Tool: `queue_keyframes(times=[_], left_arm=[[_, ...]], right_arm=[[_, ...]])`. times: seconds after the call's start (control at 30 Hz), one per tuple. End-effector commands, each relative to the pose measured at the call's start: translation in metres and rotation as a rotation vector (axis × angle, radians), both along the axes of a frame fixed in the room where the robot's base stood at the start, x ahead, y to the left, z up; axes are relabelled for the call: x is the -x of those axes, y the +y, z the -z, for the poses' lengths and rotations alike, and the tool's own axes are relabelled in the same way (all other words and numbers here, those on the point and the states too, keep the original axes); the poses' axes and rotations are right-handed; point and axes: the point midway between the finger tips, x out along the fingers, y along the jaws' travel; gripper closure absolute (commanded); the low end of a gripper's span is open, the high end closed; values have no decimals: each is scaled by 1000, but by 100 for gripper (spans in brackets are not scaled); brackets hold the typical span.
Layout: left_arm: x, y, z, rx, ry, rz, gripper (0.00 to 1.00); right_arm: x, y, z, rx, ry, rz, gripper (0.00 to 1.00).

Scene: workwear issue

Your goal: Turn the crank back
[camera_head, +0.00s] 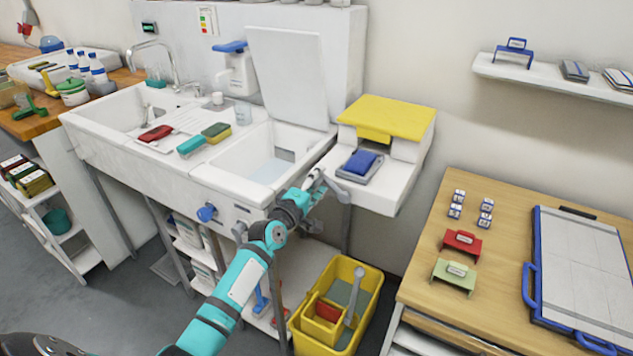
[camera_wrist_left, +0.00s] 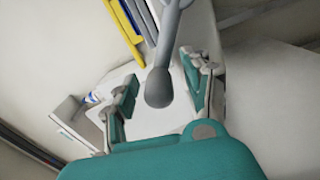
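The grey crank (camera_wrist_left: 160,70) shows in the left wrist view as an arm ending in a rounded knob. The knob lies between the two fingers of my left gripper, with gaps visible on both sides. In the head view the crank (camera_head: 338,189) is a small grey piece at the front left of the white unit with the yellow lid (camera_head: 388,115), partly hidden by the gripper. My left gripper (camera_head: 316,183) is open beside it, just right of the sink basin. My right gripper is not in view.
A blue pad (camera_head: 362,161) on a grey base lies on the white unit's shelf. The sink (camera_head: 190,160) with its raised lid (camera_head: 288,75) is to the left. A yellow bucket (camera_head: 318,347) stands on the floor below. A wooden table (camera_head: 415,270) is at the right.

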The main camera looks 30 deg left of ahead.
Motion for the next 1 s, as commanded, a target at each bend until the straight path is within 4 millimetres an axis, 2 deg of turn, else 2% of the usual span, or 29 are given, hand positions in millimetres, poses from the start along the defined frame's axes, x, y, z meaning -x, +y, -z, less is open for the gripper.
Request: queue_keyframes(times=[0.27, 0.37, 0.7, 0.83, 1.0], left_arm=[[7, 1, 0, -3, 0, -2, 50], [21, 1, 2, -3, 1, -1, 50], [92, 2, 3, -3, 2, 0, 50], [109, 3, 3, -2, 2, 1, 50], [118, 3, 2, -2, 1, 1, 50]], right_arm=[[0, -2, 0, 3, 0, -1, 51], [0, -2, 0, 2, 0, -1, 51], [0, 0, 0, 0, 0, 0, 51], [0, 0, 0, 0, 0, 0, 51], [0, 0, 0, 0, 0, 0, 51]])
